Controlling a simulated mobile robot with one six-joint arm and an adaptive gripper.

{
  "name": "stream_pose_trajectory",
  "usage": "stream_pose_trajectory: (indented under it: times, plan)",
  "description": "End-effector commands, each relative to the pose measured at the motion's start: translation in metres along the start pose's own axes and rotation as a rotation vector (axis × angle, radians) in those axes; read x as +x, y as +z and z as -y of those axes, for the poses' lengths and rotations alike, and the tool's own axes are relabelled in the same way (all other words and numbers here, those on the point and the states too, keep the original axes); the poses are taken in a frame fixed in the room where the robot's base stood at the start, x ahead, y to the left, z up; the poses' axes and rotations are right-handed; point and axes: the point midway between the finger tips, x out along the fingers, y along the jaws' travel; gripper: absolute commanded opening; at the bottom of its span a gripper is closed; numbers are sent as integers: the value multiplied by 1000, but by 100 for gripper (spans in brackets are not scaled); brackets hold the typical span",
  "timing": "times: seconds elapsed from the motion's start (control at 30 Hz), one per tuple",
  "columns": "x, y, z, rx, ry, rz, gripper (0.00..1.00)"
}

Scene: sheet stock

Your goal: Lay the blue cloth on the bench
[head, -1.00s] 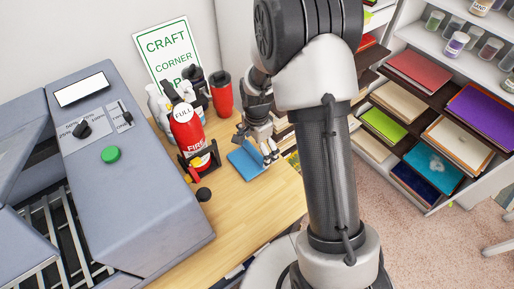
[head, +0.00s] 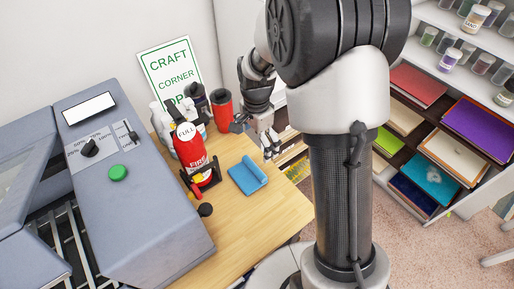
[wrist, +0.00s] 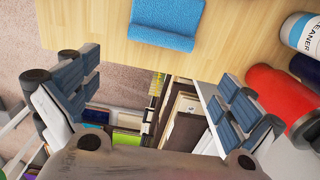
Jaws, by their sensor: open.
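The blue cloth (head: 247,175) lies on the wooden bench (head: 245,220), near its right edge, with one side rolled or folded over. In the wrist view the cloth (wrist: 166,22) lies on the bench top (wrist: 100,12) at the top of the picture, beyond my fingertips. My gripper (head: 268,143) is just past the bench's edge, apart from the cloth. In the wrist view my gripper (wrist: 158,92) has its fingers spread wide with nothing between them.
A red fire extinguisher (head: 190,150) stands on the bench left of the cloth, with bottles and a red cup (head: 222,108) behind. A grey machine (head: 125,190) fills the left. Shelves with coloured sheets (head: 430,180) stand right. The bench front is clear.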

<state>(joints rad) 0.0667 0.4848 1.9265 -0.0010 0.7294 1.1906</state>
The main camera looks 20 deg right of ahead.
Motion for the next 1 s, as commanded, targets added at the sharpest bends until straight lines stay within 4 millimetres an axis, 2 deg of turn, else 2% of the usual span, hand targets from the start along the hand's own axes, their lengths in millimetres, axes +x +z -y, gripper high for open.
stream_pose_trajectory:
  times: [0.17, 0.27, 0.4, 0.5, 0.6, 0.7, 0.8, 0.9, 1.0]
  plan:
    - [-29, 4, -6, -64, -25, -11, 100]
    - [-64, 13, -21, -182, -62, -31, 100]
    - [-120, 32, -57, -413, -124, -79, 100]
    - [-150, 46, -88, -581, -162, -121, 100]
    - [-172, 61, -120, -748, -196, -171, 100]
    - [-186, 75, -152, -909, -223, -226, 100]
    - [-191, 86, -178, -1046, -241, -277, 100]
    - [-192, 93, -197, -1146, -250, -317, 100]
    - [-192, 98, -208, -1208, -254, -342, 100]
